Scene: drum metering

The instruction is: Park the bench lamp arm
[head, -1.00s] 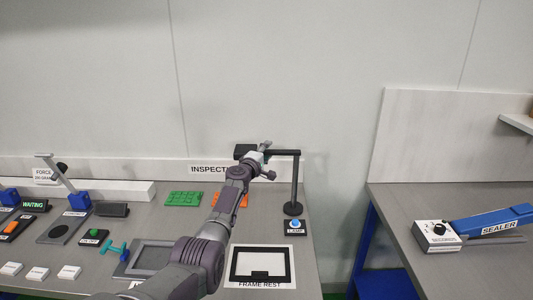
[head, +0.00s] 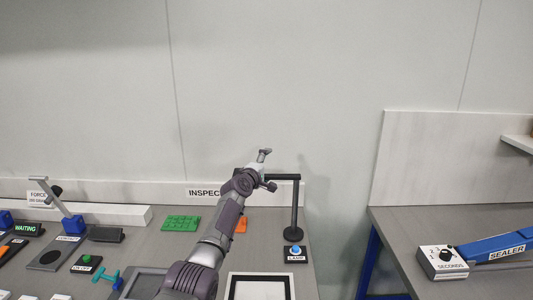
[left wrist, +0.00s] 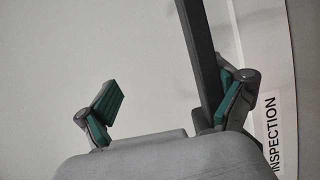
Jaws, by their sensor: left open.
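The bench lamp has a black upright post (head: 295,205) on a round base at the right end of the left bench. Its black arm (head: 284,177) runs left from the post top. My left gripper (head: 264,154) is at the left end of the lamp arm and hides the rest of it. In the left wrist view, my left gripper (left wrist: 170,103) is open. A dark lamp bar (left wrist: 202,50) passes close beside the inner side of its right finger; I cannot tell whether they touch. My right gripper is not in view.
A blue LAMP button (head: 295,250) sits in front of the post. A sealer (head: 495,247) stands on the separate right bench.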

